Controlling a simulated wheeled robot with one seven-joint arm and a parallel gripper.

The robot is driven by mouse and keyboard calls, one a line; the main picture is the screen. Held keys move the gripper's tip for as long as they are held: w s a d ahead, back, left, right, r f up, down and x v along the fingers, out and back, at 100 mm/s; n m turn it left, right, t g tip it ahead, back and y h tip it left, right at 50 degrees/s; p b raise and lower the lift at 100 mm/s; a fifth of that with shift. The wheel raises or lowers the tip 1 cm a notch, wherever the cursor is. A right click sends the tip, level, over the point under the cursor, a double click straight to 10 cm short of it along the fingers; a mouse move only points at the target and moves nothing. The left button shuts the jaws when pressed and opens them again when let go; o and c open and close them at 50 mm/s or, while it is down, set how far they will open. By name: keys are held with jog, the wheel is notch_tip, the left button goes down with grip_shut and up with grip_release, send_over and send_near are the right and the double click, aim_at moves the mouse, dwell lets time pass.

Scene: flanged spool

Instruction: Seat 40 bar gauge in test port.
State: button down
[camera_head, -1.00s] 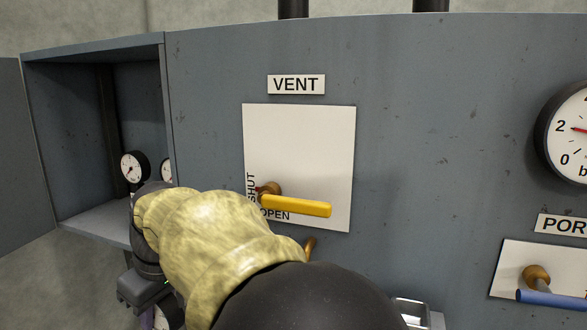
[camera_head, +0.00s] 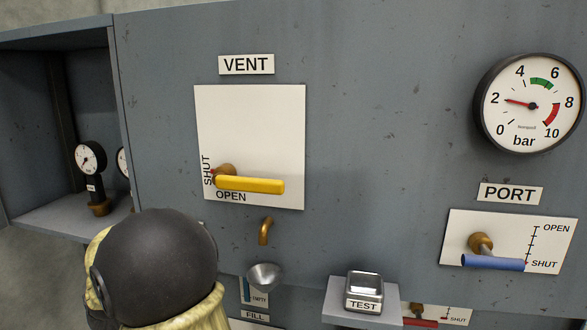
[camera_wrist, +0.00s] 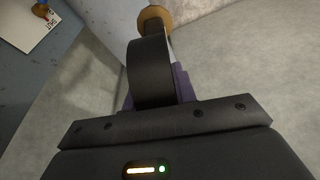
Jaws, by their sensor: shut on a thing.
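My gripper (camera_wrist: 155,98) shows in the wrist view, shut on a dark round gauge (camera_wrist: 150,70) seen edge-on. A brass fitting (camera_wrist: 155,18) is at its far end. The dial is turned out of sight, so I cannot read its range. In the head view my arm hides the gripper and held gauge. The test port (camera_head: 365,286) is a square metal-rimmed socket labelled TEST on a small grey shelf, right of my arm and apart from it.
The yellow vent handle (camera_head: 250,185) lies level by OPEN. The blue port handle (camera_head: 492,263) lies by SHUT. The panel gauge (camera_head: 531,104) reads about 2 bar. A brass spout (camera_head: 265,231) sits above a funnel (camera_head: 264,276). Other gauges (camera_head: 90,158) stand in the open cabinet at left.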

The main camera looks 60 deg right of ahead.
jog(key=s+a+f+m+b, duration=0.1)
jog(key=f+b, duration=1)
jog(key=f, duration=2.9)
jog(key=shift+a+m+h, duration=0.3)
jog(key=shift+a+m, duration=0.1)
jog(key=shift+a, duration=0.75)
jog(key=shift+s, duration=0.1)
